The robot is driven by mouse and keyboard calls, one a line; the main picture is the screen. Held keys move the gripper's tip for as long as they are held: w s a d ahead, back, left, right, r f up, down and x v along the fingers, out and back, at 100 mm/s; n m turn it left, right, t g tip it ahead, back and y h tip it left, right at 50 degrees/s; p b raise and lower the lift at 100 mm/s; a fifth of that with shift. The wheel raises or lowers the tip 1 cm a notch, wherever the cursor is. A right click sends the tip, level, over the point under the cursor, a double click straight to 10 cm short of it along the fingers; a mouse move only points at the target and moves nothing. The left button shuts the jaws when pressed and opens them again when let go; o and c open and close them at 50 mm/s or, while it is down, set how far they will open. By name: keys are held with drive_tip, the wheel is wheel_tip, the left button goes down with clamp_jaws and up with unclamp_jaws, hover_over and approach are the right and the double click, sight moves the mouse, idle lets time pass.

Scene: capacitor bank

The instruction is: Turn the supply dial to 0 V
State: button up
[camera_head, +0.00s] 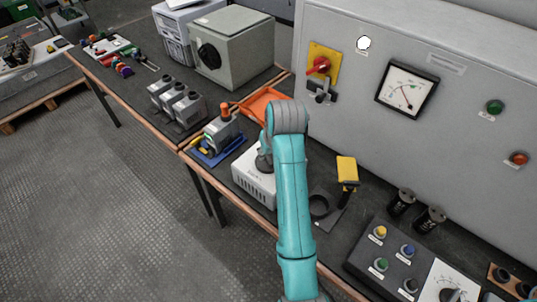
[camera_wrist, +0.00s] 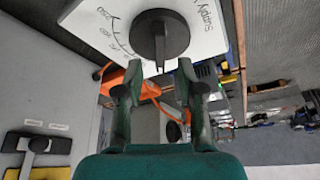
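The supply dial (camera_wrist: 160,38) is a dark round knob with a raised bar, at the top of the wrist view. It sits on a white face (camera_wrist: 88,22) with a printed scale and the word Supply. The bar stands about upright in the picture; the value it marks is unclear. My gripper (camera_wrist: 159,90) is open, its two fingers apart just short of the dial, with nothing between them. In the head view my arm covers most of the gripper above a white box (camera_head: 250,180); the dial there is hidden.
An orange tray (camera_head: 258,103) lies beyond the white box, and a grey device on a blue base (camera_head: 214,152) stands left of it. A yellow-handled tool (camera_head: 347,170) is to the right. The grey cabinet (camera_head: 455,95) rises behind. A button panel (camera_head: 383,282) is at lower right.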

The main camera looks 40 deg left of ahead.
drive_tip(key=v, duration=0.8)
idle(0.4)
